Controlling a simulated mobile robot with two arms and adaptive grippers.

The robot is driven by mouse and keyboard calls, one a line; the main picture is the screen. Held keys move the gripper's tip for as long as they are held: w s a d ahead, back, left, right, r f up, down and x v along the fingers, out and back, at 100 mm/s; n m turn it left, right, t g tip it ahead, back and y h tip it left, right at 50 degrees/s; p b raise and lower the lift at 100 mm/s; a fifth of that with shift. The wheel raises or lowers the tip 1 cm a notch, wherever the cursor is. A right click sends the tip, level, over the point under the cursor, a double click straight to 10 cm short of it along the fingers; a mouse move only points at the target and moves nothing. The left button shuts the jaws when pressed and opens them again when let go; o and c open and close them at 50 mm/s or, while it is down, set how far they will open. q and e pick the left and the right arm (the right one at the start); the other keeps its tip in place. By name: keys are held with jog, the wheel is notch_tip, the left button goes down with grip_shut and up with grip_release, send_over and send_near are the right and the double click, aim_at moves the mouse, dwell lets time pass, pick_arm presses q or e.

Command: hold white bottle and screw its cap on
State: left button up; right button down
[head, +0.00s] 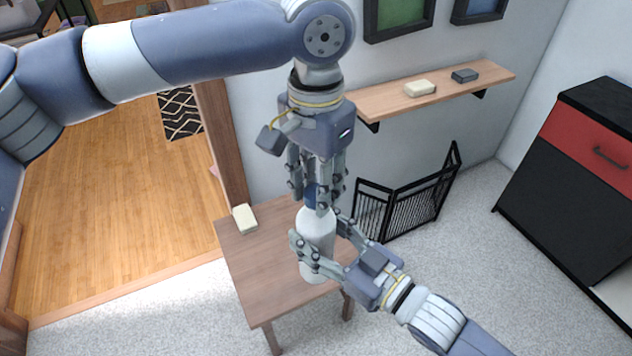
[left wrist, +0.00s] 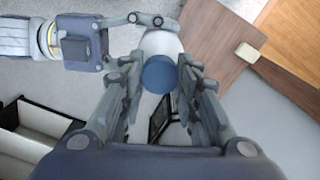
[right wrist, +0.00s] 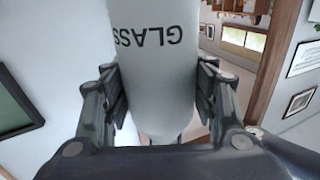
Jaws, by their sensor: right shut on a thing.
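The white bottle (head: 317,228) is upright in the head view, in front of the small wooden table. My right gripper (head: 322,236) is shut around its body from the lower right. The right wrist view shows the white wall of the bottle (right wrist: 158,75), with dark lettering, between the fingers. The blue cap (left wrist: 160,74) is at the top of the bottle. I cannot tell how far it is seated. My left gripper (head: 318,192) points down from above, its open fingers on either side of the cap. In the left wrist view, small gaps show beside the cap.
The small wooden table (head: 255,270) stands below the bottle, with a cream block (head: 244,219) at its back left corner. A wall shelf (head: 440,90) holds two small blocks. A black folding screen (head: 410,205) and a red and black cabinet (head: 585,170) stand to the right.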

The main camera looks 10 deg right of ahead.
pick_arm(q)
grip_shut()
jog(key=m, duration=0.5)
jog(key=o, duration=0.9)
grip_release()
jog(key=shift+c, duration=0.2)
notch_tip(320, 180, up, 12)
